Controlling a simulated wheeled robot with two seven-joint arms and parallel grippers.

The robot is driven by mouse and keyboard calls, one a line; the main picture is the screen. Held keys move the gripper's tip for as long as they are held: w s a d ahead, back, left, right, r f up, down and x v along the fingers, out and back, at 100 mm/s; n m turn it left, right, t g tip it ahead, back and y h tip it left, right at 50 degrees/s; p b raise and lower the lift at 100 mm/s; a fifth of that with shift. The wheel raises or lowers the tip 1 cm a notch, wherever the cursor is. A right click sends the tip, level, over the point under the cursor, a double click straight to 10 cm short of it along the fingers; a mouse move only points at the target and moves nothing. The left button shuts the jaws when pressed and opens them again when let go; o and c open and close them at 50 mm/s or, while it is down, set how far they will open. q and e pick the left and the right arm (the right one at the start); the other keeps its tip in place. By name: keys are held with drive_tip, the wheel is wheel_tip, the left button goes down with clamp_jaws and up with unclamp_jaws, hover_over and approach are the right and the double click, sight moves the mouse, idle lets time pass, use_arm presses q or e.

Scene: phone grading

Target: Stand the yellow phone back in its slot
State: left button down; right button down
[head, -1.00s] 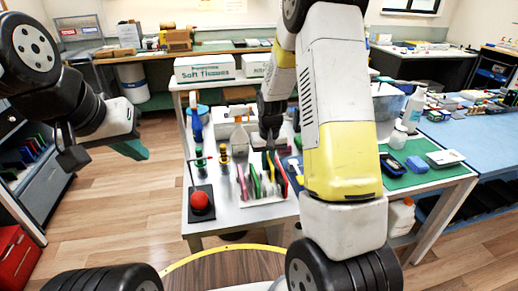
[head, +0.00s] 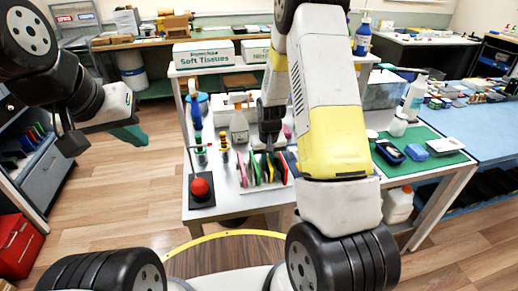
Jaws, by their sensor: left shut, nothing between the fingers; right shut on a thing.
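The phone rack (head: 262,204) stands on the white table, with several thin phones upright in it. A pink phone (head: 242,171) is at its left, a green phone (head: 255,168) beside it and a red phone (head: 283,169) at the right. My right gripper (head: 267,154) points down at the rack between the green and red phones. It is shut on a thin item, apparently the yellow phone (head: 265,172), mostly hidden by the fingers and neighbours. I cannot tell whether it is seated in its slot. My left gripper (head: 130,134) is shut and empty, off to the left above the floor.
A red button (head: 200,187) on a black base is left of the rack. My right forearm hides table space right of the rack. A green mat (head: 420,158) with several devices lies further right.

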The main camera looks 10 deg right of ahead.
drive_tip(key=c, duration=1.4)
unclamp_jaws()
drive_tip(key=shift+r, duration=0.25)
drive_tip(key=r, duration=0.3)
drive_tip(key=s+r, duration=0.1)
drive_tip(key=r, duration=0.6)
drive_tip(key=shift+s+r, duration=0.2)
drive_tip(key=shift+s, duration=0.1)
drive_tip(key=s+a+r+t+y, duration=0.1)
drive_tip(key=s+r+t, duration=0.1)
drive_tip(key=s+r, duration=0.6)
drive_tip(key=s+r+t+y, duration=0.1)
drive_tip(key=s+r, duration=0.4)
drive_tip(key=r, duration=0.5)
drive_tip(key=s+a+r+t, duration=0.1)
drive_tip(key=s+r, duration=0.3)
drive_tip(key=s, duration=0.6)
drive_tip(key=shift+t, duration=0.4)
